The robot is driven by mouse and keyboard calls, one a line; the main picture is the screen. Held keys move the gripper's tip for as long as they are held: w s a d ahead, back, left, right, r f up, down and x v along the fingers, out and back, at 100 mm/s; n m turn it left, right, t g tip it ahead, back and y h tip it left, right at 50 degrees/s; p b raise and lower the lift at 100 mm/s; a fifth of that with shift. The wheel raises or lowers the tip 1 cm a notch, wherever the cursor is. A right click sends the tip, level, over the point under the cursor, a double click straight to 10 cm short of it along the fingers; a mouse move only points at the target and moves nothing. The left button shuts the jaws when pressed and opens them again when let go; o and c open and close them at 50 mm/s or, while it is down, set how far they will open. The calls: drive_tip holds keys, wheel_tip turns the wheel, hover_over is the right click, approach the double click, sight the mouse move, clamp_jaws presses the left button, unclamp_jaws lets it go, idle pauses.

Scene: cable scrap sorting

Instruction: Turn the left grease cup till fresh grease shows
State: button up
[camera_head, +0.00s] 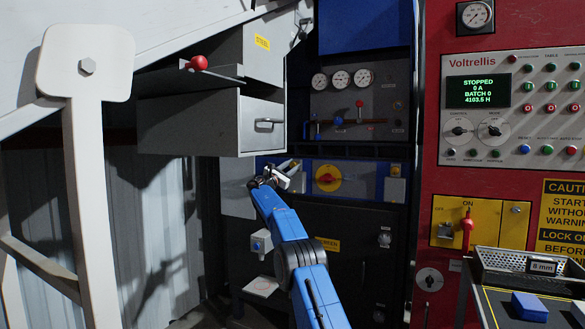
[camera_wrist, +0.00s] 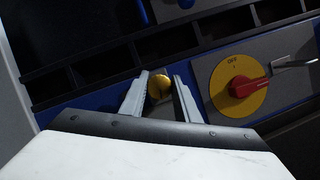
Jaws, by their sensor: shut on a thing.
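A small round brass grease cup (camera_wrist: 159,87) shows in the wrist view on the blue-edged panel, left of the yellow rotary switch. My gripper (camera_wrist: 166,90) has its two grey fingers on either side of the cup, shut on it. In the head view my gripper (camera_head: 286,174) is at the left end of the blue panel, and its fingers mostly hide the cup there. A second brass piece (camera_head: 395,171) shows at the panel's right end. I cannot make out any grease at the cup.
A yellow disc with a red switch handle (camera_head: 327,178) sits just right of my gripper; it also shows in the wrist view (camera_wrist: 240,88). A grey drawer box (camera_head: 210,122) with a handle overhangs to the upper left. Dark shelf compartments run above the panel.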

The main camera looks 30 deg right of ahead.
drive_tip(key=shift+m+g, duration=0.6)
drive_tip(key=shift+m, duration=0.8)
drive_tip(key=o, duration=1.1)
drive_tip(key=shift+c, duration=0.2)
drive_tip(key=shift+a, duration=0.15)
drive_tip(key=shift+s+a, duration=0.15)
drive_tip(key=shift+a, duration=0.05)
drive_tip(key=v, duration=1.6)
drive_tip(key=shift+a+f, duration=0.3)
